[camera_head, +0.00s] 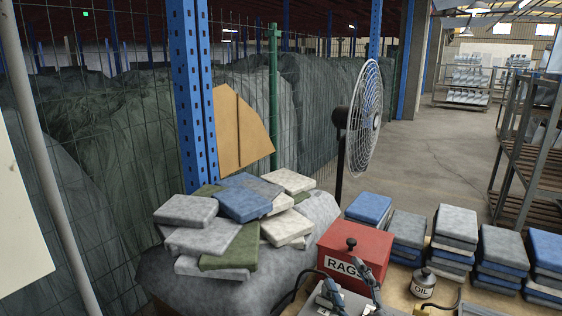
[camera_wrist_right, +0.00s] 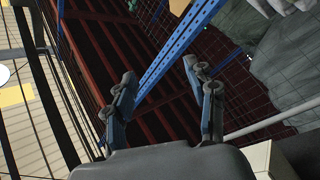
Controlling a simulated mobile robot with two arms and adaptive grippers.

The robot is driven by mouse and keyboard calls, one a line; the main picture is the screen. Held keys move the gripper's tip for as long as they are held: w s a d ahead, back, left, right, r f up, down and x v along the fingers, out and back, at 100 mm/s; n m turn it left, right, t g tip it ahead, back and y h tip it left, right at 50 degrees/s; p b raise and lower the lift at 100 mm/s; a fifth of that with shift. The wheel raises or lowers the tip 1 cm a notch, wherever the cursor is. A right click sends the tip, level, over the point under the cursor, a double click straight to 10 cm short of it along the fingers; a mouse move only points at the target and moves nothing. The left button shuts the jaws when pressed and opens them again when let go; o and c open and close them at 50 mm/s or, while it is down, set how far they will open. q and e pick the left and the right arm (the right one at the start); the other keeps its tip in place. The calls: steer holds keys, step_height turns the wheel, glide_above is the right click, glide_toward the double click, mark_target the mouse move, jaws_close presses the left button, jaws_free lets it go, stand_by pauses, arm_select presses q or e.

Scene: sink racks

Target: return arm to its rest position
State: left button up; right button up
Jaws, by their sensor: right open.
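My right gripper (camera_head: 347,283) shows at the bottom of the head view, in front of the red box marked RAGS (camera_head: 355,250). Its two fingers stand apart with nothing between them. The right wrist view also shows this gripper (camera_wrist_right: 158,72) open and empty, with a blue post (camera_wrist_right: 180,42) and dark red roof beams far beyond the fingers. My left gripper is not in the head view.
A table (camera_head: 403,290) holds stacks of blue and grey folded cloths (camera_head: 455,228) and an oil can (camera_head: 423,284). A heap of folded cloths (camera_head: 205,238) lies on a grey covered mound at left. A fan (camera_head: 363,118) stands behind. Open floor (camera_head: 440,150) lies beyond.

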steer(key=s+d+f+m+g+h, duration=0.4)
steer(key=d+f+m+h, duration=0.15)
steer(key=f, duration=0.55)
steer(key=s+d+f+m+g, duration=0.1)
steer(key=s+f+m+g, duration=0.2)
steer(key=s+f+g, duration=0.6)
steer(key=s+d+f+m+g, duration=0.25)
steer(key=s+f, duration=0.45)
steer(key=s, duration=0.7)
step_height(320, 180, down, 28)
steer(key=s+a+r+g, duration=0.1)
steer(key=s+g, duration=0.1)
steer(key=s, duration=0.1)
steer(key=s+d+f+g, duration=0.1)
steer(key=s+d+f, duration=0.2)
steer(key=s+f, duration=1.2)
steer(key=shift+s+f+n, duration=0.15)
steer(key=shift+s+n, duration=0.15)
steer(key=shift+s, duration=0.05)
